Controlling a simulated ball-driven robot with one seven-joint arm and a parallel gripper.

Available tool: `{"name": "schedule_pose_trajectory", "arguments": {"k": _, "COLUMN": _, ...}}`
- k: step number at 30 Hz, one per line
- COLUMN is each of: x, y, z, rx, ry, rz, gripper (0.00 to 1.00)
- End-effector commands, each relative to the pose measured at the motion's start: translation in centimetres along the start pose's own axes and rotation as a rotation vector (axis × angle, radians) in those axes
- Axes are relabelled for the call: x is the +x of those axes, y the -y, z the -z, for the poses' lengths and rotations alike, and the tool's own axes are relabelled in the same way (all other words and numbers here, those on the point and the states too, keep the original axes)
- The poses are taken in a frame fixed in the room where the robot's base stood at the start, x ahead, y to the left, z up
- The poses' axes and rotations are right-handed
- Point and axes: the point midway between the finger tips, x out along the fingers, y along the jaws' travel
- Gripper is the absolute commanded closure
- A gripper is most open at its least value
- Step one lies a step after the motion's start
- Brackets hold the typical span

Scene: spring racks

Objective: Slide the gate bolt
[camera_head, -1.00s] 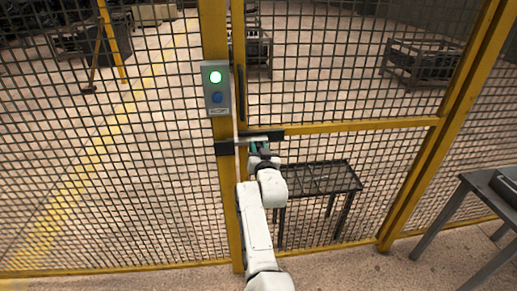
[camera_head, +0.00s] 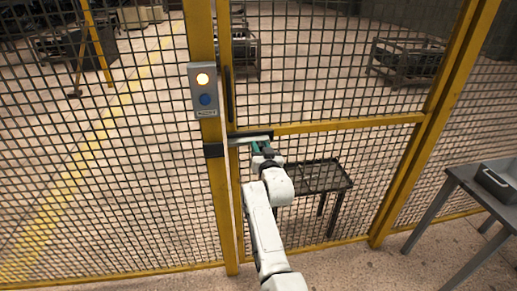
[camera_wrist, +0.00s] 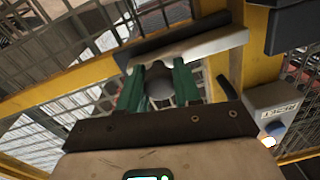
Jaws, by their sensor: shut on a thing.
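The gate bolt (camera_head: 250,137) is a pale metal bar on a black mounting plate (camera_wrist: 170,38) on the yellow gate frame. My gripper (camera_head: 261,149) reaches it from below. In the wrist view, the green fingers of my gripper (camera_wrist: 160,92) are shut around the bolt's grey round knob (camera_wrist: 160,82). The bar's end stands apart from the black catch (camera_wrist: 292,30), with a gap between them. The catch also shows on the yellow post in the head view (camera_head: 213,150).
A grey control box (camera_head: 204,92) with a lit orange lamp and a blue button is on the post above the catch. A dark table (camera_head: 318,176) stands behind the mesh. A grey table (camera_head: 470,184) with a grey case (camera_head: 497,181) is at the right.

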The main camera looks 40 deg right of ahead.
Motion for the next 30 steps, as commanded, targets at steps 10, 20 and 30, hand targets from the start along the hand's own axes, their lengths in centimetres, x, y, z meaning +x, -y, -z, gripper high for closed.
{"name": "schedule_pose_trajectory", "arguments": {"k": 10, "x": 0.0, "y": 0.0, "z": 0.0, "rx": 0.002, "ry": -0.001, "rz": 0.000, "gripper": 0.42}}
{"name": "schedule_pose_trajectory", "arguments": {"k": 20, "x": -0.7, "y": 0.1, "z": -0.1, "rx": 0.002, "ry": 0.000, "rz": 0.001, "gripper": 0.42}}
{"name": "schedule_pose_trajectory", "arguments": {"k": 30, "x": -4.8, "y": 0.2, "z": -0.2, "rx": 0.000, "ry": 0.000, "rz": 0.004, "gripper": 0.42}}
